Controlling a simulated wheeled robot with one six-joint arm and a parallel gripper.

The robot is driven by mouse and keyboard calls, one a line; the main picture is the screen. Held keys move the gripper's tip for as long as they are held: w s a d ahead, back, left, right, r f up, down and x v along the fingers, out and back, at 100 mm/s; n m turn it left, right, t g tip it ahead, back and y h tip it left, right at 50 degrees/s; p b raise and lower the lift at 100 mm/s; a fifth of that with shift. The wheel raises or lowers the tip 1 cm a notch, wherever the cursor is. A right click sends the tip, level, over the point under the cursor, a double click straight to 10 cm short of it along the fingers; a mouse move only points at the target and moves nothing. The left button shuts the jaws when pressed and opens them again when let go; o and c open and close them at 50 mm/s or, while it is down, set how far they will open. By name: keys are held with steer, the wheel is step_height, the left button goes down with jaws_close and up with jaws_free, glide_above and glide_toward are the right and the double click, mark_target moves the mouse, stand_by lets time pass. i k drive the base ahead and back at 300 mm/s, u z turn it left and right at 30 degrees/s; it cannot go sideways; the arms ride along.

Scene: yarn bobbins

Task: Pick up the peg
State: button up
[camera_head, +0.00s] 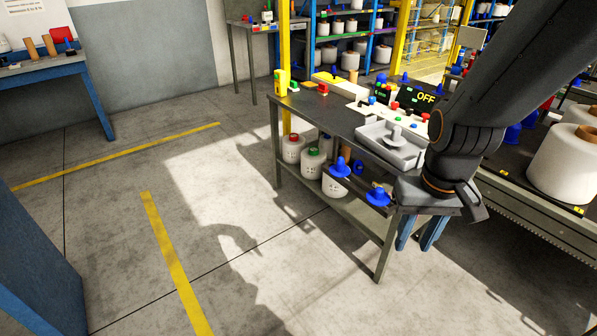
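Several peg-like pieces are in view, and I cannot tell which one is the task's peg. A grey knob-like piece (394,134) stands in a light grey tray (405,156) on the table. My gripper (419,244) points down beside the table's right end, with two blue fingers apart and nothing visible between them. My arm hides part of the table's right side.
The dark table (325,113) carries small coloured knobs and a display reading OFF (425,97). White bobbins (311,162) stand on its lower shelf. A conveyor with large white bobbins (562,160) is at right. The floor at left is clear.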

mark_target(340, 169)
steer(key=u, duration=0.15)
steer(key=i, duration=1.65)
